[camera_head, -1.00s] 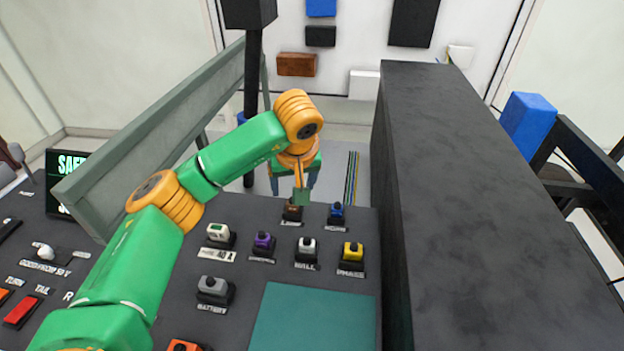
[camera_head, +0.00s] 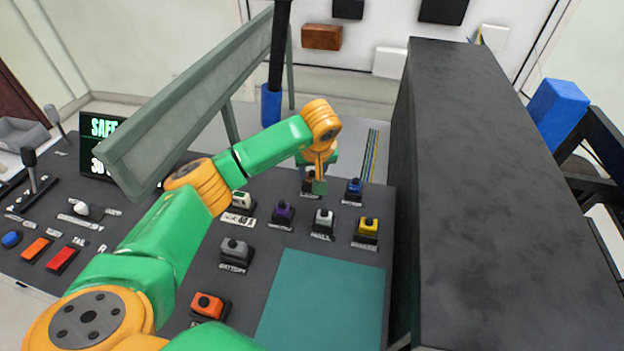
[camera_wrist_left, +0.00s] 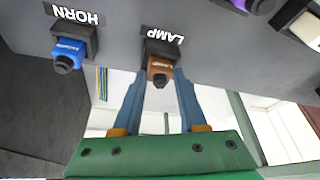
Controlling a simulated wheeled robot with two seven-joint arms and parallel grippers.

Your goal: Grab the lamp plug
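The lamp plug (camera_wrist_left: 159,67) is small and brown. It sits in its dark holder, labelled LAMP, on the panel. My left gripper (camera_head: 317,182) is at the panel's far edge in the head view and partly hides the plug. In the left wrist view its two blue fingers stand apart, one on each side of the plug. The plug is between the fingertips, and I see no clear firm contact. My right gripper is not in view.
The blue horn plug (camera_head: 354,186) is just right of the lamp plug. Purple (camera_head: 283,211), white (camera_head: 323,217) and yellow (camera_head: 368,226) plugs stand nearer. A tall black block (camera_head: 500,200) borders the panel on the right. A grey-green beam (camera_head: 190,110) rises at the left.

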